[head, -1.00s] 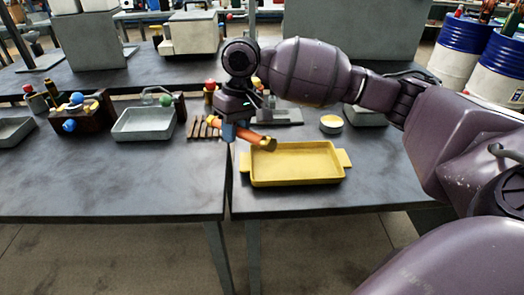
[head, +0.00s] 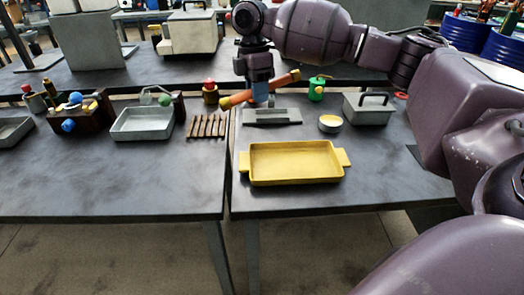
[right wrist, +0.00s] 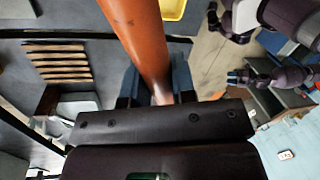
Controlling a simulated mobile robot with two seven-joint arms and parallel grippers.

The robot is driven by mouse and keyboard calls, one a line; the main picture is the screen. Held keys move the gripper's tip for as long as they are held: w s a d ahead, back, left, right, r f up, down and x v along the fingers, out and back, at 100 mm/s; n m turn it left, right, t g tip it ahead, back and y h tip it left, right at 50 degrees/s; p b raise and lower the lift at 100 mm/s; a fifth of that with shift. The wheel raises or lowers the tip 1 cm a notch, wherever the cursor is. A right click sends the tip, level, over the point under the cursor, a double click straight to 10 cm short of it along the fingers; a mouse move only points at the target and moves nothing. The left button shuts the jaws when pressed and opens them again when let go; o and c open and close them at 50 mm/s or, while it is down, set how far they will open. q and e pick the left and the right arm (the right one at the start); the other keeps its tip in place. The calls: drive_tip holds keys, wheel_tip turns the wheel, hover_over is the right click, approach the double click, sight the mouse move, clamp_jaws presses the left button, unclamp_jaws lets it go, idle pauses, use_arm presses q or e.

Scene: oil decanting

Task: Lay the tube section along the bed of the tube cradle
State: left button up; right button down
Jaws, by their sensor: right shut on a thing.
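The tube section is an orange tube (head: 282,83) with a yellow end. My right gripper (head: 261,97) is shut on it and holds it above the back of the right table. The tube lies crosswise in the head view, its right end higher than its left. In the right wrist view the tube (right wrist: 138,40) runs up from between the jaws. The grey block with a dark channel (head: 285,117), apparently the tube cradle, lies just below and in front of the gripper. Its bed looks empty.
A yellow tray (head: 295,180) lies in front of the cradle. A slatted brown rack (head: 207,126) is left of it. A round tin (head: 330,124), a green can (head: 317,90) and a grey lidded box (head: 368,111) stand to the right. The table's front left is clear.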

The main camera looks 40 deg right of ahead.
sight(269, 160)
drive_tip(key=d+n, duration=0.1)
drive_tip(key=n, duration=0.3)
drive_tip(key=shift+d+f+h, duration=0.1)
drive_tip(key=shift+d+h, duration=0.3)
drive_tip(key=n, duration=0.2)
drive_tip(key=shift+d+f+n, duration=0.15)
drive_tip(key=shift+d+n, duration=0.2)
drive_tip(key=shift+n, duration=0.05)
drive_tip(key=n, duration=0.2)
drive_tip(key=n+h, duration=0.1)
drive_tip(key=n, duration=0.1)
drive_tip(key=shift+s+d+t, duration=0.15)
drive_tip(key=shift+d+t, duration=0.05)
drive_tip(key=shift+t, duration=0.1)
drive_tip(key=n, duration=0.4)
drive_tip(key=shift+s+t+h, duration=0.1)
drive_tip(key=shift+t+h, duration=0.2)
drive_tip(key=shift+f, duration=0.1)
wheel_tip(269, 160, down, 19)
drive_tip(key=b, duration=0.2)
drive_tip(key=shift+b, duration=0.4)
drive_tip(key=shift+f, duration=0.3)
drive_tip(key=shift+f, duration=0.1)
drive_tip(key=c, duration=0.9)
unclamp_jaws()
drive_tip(key=shift+c, duration=0.2)
